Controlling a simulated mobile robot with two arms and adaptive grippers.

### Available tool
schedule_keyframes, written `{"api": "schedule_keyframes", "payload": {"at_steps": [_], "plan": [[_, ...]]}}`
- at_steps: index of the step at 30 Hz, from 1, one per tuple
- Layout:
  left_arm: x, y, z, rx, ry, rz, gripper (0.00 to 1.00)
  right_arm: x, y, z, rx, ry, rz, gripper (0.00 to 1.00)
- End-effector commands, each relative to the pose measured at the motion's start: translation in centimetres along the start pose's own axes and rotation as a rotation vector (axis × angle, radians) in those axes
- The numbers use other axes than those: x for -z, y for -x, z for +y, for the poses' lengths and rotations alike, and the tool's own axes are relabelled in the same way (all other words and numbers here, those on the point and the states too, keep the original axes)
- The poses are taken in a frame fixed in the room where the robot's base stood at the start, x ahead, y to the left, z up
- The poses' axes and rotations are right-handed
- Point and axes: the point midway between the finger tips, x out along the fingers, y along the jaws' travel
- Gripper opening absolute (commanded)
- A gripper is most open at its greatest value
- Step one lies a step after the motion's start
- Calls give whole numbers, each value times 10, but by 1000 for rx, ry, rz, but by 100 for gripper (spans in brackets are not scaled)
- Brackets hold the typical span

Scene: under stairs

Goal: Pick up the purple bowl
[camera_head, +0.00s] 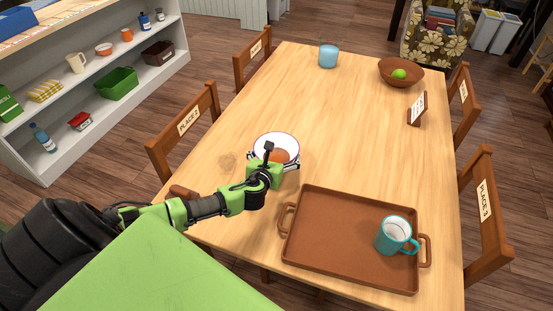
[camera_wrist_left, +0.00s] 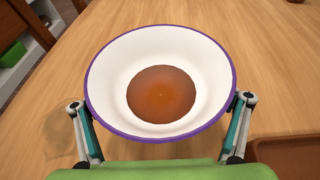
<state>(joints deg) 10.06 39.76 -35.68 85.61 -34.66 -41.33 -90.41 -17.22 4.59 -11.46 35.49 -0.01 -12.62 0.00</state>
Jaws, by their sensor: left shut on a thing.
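The purple bowl (camera_head: 277,141) is white inside with a purple rim, and an orange-brown round patch shows at its bottom. It also fills the middle of the left wrist view (camera_wrist_left: 160,45), looking level. My left gripper (camera_head: 273,167) is at the bowl's near side, with its fingers spread to either side of it and shut on it. The underside is hidden. My right gripper is not in view.
The wooden table (camera_head: 340,125) holds a brown tray (camera_head: 335,255) with a teal mug (camera_head: 396,235), a blue cup (camera_head: 328,56), a brown bowl (camera_head: 390,80) with a green fruit, and a small sign (camera_head: 417,109). Chairs stand along both sides. The table's middle is clear.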

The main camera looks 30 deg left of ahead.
Motion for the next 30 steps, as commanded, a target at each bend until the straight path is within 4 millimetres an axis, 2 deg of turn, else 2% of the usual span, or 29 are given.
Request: {"api": "schedule_keyframes", "payload": {"at_steps": [3,15,30], "plan": [[-16,6,-1,2,0,-4,58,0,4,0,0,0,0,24],[-47,18,-1,2,1,-5,58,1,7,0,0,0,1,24],[-59,24,0,1,0,-3,58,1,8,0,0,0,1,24]]}}
